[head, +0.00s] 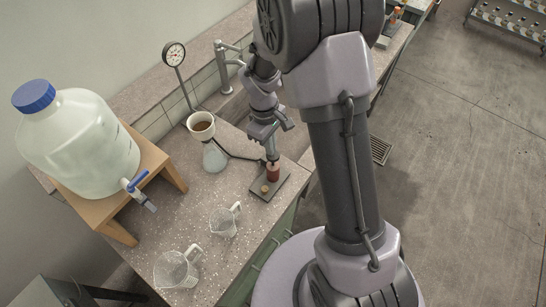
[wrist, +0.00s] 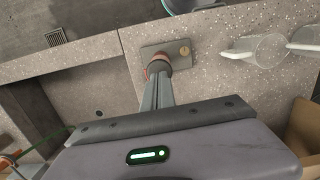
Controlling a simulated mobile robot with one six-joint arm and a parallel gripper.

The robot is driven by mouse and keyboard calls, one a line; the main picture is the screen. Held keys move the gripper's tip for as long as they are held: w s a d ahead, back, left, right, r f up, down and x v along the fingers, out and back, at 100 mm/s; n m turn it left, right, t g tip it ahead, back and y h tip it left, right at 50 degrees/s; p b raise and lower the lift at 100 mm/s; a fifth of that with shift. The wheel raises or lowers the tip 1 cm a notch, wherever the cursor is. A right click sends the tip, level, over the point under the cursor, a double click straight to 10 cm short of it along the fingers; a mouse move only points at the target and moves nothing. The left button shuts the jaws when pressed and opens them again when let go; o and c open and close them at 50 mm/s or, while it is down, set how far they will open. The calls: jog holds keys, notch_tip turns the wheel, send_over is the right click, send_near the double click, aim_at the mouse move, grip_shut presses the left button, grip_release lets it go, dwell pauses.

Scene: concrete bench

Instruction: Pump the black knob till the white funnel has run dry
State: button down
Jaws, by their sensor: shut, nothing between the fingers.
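The white funnel (head: 201,120) sits upright on a clear conical flask (head: 215,157), with brown contents showing inside it. A dark hose runs from the flask to a small pump with a red-brown body (head: 273,174) on a grey plate (head: 262,192). My gripper (head: 272,157) points down with its fingers shut right over the top of the pump. The black knob cannot be made out; the fingertips cover that spot. In the wrist view the shut fingers (wrist: 157,78) end at the pump (wrist: 158,65); I cannot tell if they touch it.
A round gauge (head: 174,54) stands behind the funnel. A big blue-capped carboy (head: 80,145) with a tap is on a wooden stand (head: 120,230) at left. Two clear jugs, one small (head: 224,221) and one larger (head: 177,269), stand near the front. A tap (head: 222,65) stands behind.

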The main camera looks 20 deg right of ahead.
notch_tip(320, 180, down, 4)
jog(key=b, duration=0.3)
jog(key=shift+f, duration=0.1)
jog(key=shift+w+a+r, duration=0.1)
jog(key=shift+r, duration=0.2)
jog(key=shift+w+a+r+p, duration=0.2)
jog(key=shift+w+a+p, duration=0.25)
jog(key=shift+w, duration=0.1)
jog(key=shift+w+a+r+p, duration=0.2)
jog(key=shift+w+a+p, duration=0.2)
jog(key=shift+w, duration=0.15)
jog(key=shift+r, duration=0.15)
notch_tip(320, 180, up, 17)
jog(key=w+a+p, duration=0.1)
jog(key=p, duration=0.3)
jog(key=shift+w+p, duration=0.2)
jog(key=shift+p, duration=0.1)
